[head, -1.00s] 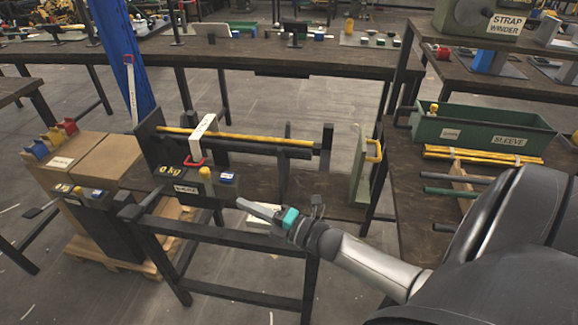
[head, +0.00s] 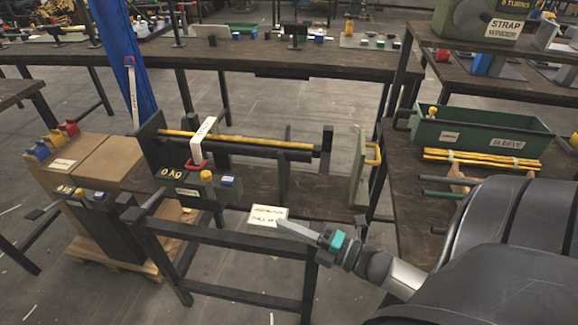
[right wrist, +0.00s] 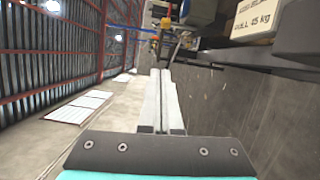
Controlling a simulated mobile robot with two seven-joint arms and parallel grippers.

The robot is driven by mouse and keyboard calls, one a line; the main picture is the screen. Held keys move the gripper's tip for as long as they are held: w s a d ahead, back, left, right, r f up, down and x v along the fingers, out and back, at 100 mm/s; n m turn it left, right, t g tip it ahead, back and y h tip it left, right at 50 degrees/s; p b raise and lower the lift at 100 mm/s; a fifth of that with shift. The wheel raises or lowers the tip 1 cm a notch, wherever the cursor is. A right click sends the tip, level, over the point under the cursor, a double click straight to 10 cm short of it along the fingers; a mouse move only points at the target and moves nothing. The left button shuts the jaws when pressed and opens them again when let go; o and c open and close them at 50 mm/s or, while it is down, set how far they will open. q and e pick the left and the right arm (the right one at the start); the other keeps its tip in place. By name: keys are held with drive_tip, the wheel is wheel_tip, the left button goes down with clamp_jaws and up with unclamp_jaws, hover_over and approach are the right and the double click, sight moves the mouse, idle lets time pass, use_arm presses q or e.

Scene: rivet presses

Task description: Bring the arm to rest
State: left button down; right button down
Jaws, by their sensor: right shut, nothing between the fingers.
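My right gripper (head: 300,231) shows in the head view at the end of my right arm, which comes in from the lower right. It is over the front right of the table with the press. Its fingers are shut and empty; in the right wrist view the two fingers (right wrist: 160,100) lie side by side with nothing between them. The fingertips are near a white lettered plate (head: 268,217) in the head view; I cannot tell whether they touch it. My left gripper is not in view.
A press frame with a yellow rod (head: 240,140) stands on the table. A green panel with a yellow handle (head: 361,170) stands at its right end. A green bin (head: 480,132) sits on the right bench. Cardboard boxes (head: 100,163) stand at left. Open floor lies behind the table.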

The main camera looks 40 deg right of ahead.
idle(0.3)
drive_tip(key=s+f+m+g+h, duration=0.2)
drive_tip(key=s+f+m+g, duration=0.15)
drive_tip(key=f, duration=0.55)
drive_tip(key=s+f+m+g+h, duration=0.2)
drive_tip(key=s+f+m, duration=0.25)
drive_tip(key=f, duration=0.35)
drive_tip(key=s+f+m+g+h, duration=0.25)
drive_tip(key=f+m, duration=0.25)
drive_tip(key=f, duration=0.4)
drive_tip(key=s+a+f+m+g, duration=0.3)
drive_tip(key=s+a+f+g, duration=0.1)
drive_tip(key=s, duration=0.6)
drive_tip(key=s+a+f+m+g, duration=0.4)
drive_tip(key=s+a+f, duration=0.2)
drive_tip(key=s, duration=0.4)
drive_tip(key=shift+a+f, duration=0.35)
drive_tip(key=shift+f, duration=0.45)
